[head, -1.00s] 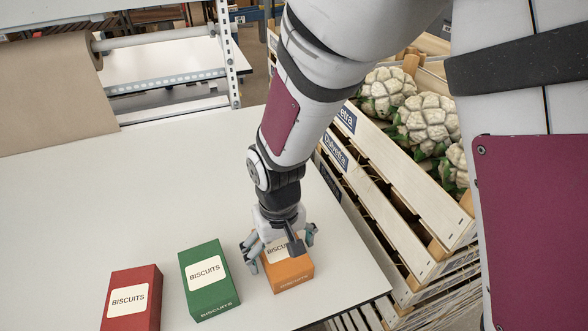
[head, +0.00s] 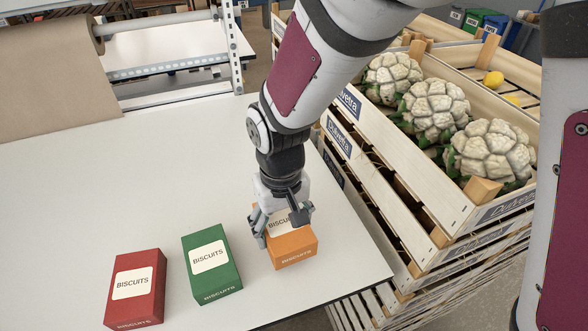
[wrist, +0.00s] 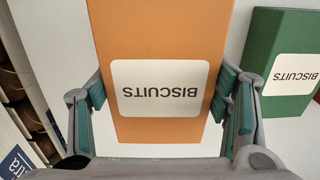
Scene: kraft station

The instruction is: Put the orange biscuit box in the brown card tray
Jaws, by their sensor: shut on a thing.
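The orange biscuit box (head: 293,246) stands near the right edge of the white table, its upper part partly hidden by my gripper in the head view. My gripper (head: 283,228) comes down from above and is shut on the box. In the wrist view the orange box (wrist: 150,45) lies between the two green-padded fingers of my gripper (wrist: 165,105), with its white label facing the camera. I cannot tell whether the box is lifted off the table. No brown card tray shows in these frames.
A green biscuit box (head: 211,264) stands just left of the orange one, and a red one (head: 135,288) further left. Stacked wooden crates (head: 400,180) with cauliflowers border the table's right side. A paper roll (head: 50,75) hangs at the back left. The table's middle is clear.

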